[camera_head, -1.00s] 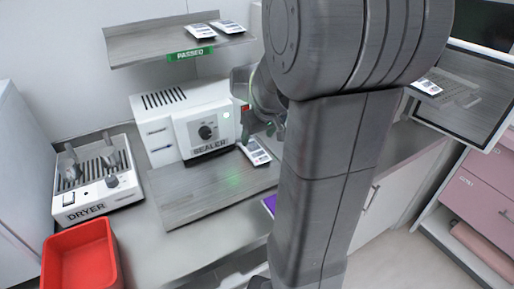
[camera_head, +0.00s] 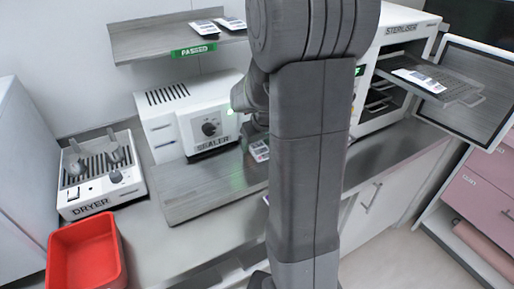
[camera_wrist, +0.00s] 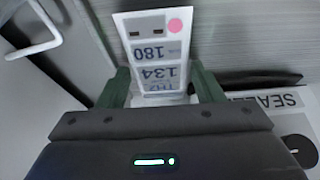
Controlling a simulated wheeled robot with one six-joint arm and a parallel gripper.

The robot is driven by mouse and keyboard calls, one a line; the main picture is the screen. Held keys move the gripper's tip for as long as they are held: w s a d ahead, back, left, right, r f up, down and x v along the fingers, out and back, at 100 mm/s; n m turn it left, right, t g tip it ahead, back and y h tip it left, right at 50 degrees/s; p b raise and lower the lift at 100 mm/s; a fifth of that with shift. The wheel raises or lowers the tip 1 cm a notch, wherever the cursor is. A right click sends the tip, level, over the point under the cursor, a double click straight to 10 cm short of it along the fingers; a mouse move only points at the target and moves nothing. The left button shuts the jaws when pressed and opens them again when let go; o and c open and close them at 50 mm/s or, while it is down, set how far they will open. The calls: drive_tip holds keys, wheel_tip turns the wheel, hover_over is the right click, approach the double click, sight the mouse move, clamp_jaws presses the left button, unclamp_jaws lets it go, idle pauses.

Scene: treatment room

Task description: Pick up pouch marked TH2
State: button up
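A white pouch (camera_wrist: 158,50) lies between the fingers of my gripper (camera_wrist: 162,90) in the wrist view. Its label is upside down there and reads TH2, 134 and 180, with a pink dot at the far end. The two green fingers stand apart, one on each side of the pouch; I cannot tell whether they touch its edges. In the head view the pouch (camera_head: 259,151) shows on the grey board in front of the sealer, partly hidden by my gripper, which is just above it.
The sealer (camera_head: 208,128) stands close behind. Two pouches lie on the PASSED shelf (camera_head: 150,45) above. The dryer (camera_head: 75,207) and a red bin (camera_head: 58,270) are at left. The open steriliser (camera_head: 400,40) at right has an extended tray (camera_head: 468,97) with a pouch on it.

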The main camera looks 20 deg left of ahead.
drive_tip(key=c, duration=0.6)
drive_tip(key=shift+r, duration=0.1)
